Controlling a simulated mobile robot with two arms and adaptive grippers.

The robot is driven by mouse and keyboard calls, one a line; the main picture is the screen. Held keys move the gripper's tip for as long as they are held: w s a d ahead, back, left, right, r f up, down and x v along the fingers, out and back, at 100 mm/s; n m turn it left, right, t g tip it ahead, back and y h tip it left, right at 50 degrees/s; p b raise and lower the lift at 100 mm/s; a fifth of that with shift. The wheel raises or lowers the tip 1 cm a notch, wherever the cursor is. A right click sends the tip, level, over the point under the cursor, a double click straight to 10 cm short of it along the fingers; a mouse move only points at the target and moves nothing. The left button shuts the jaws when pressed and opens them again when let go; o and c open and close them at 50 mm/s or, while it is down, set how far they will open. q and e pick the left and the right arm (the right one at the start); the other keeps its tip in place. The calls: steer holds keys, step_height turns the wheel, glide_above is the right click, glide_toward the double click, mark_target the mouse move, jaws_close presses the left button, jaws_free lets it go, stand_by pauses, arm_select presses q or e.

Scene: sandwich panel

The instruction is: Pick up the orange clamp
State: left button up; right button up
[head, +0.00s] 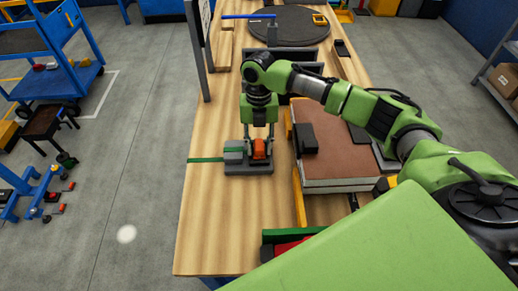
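One finger is over the grey block side and the other is at the right of the orange clamp. Whether a finger touches the clamp cannot be told. My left gripper is not in view.
A brown-topped panel stack (340,148) with a black block (305,138) on it lies right of the holder. A green strip (205,160) lies at the left. A dark round turntable (289,26) is at the back. The near left of the bench (215,225) is clear.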

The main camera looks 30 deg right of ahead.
steer(key=c, duration=0.5)
steer(key=shift+c, duration=0.2)
steer(key=shift+r, duration=0.15)
step_height(320, 180, up, 10)
steer(key=shift+r+b, duration=0.2)
steer(key=shift+b, duration=0.35)
step_height(320, 180, up, 4)
steer(key=r+p, duration=0.1)
steer(key=p, duration=0.4)
glide_above(259, 144)
steer(key=shift+f, duration=0.3)
